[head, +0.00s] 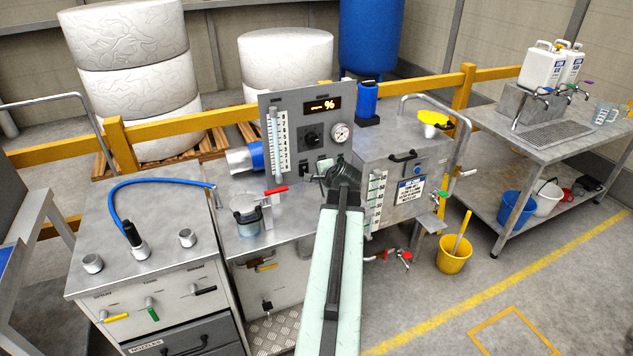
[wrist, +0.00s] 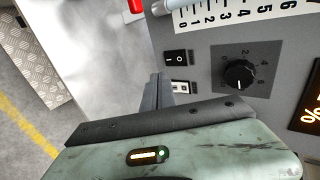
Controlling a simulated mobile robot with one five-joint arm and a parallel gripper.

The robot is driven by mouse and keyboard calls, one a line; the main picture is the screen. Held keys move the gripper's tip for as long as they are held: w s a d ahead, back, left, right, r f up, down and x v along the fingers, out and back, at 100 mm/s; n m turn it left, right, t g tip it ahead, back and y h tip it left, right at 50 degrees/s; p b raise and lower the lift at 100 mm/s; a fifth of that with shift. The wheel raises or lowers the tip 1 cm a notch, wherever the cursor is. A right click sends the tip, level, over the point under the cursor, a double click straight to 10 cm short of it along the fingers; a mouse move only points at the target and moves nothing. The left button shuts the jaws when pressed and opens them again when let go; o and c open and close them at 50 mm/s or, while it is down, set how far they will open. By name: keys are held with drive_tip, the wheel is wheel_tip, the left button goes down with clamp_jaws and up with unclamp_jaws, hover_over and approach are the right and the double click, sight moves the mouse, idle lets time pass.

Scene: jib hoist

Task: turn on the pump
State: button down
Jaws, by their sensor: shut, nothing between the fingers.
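The grey control panel (head: 270,115) stands upright at the middle of the bench in the head view. Two small black rocker switches sit on it below the dial. The upper one (wrist: 180,57), marked with a line and a circle, shows clearly in the wrist view. The lower one (wrist: 180,87), with a pale face, is partly behind my fingers. No pump label is readable. My gripper (wrist: 160,88) is shut and empty, its tips close to the lower switch; I cannot tell whether they touch. In the head view my gripper (head: 326,174) is at the panel's lower right.
A black dial (wrist: 240,75) is right of the switches. An orange-lit display (head: 321,104) shows dashes and a percent sign. A gauge (head: 341,133) and a scaled tube (head: 276,140) are on the panel. A red-handled valve (head: 276,190) and a metal box (head: 408,180) stand near my arm.

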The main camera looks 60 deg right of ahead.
sight(304, 170)
drive_tip(key=r+b+x, duration=0.1)
drive_tip(key=b+x, duration=0.2)
drive_tip(key=x, duration=0.6)
drive_tip(key=shift+w+d, duration=0.5)
drive_tip(key=shift+w, duration=0.1)
drive_tip(key=shift+r, duration=0.1)
drive_tip(key=shift+w+d+f+b, duration=0.1)
drive_tip(key=shift+w+f+b, duration=0.15)
drive_tip(key=shift+b, duration=0.25)
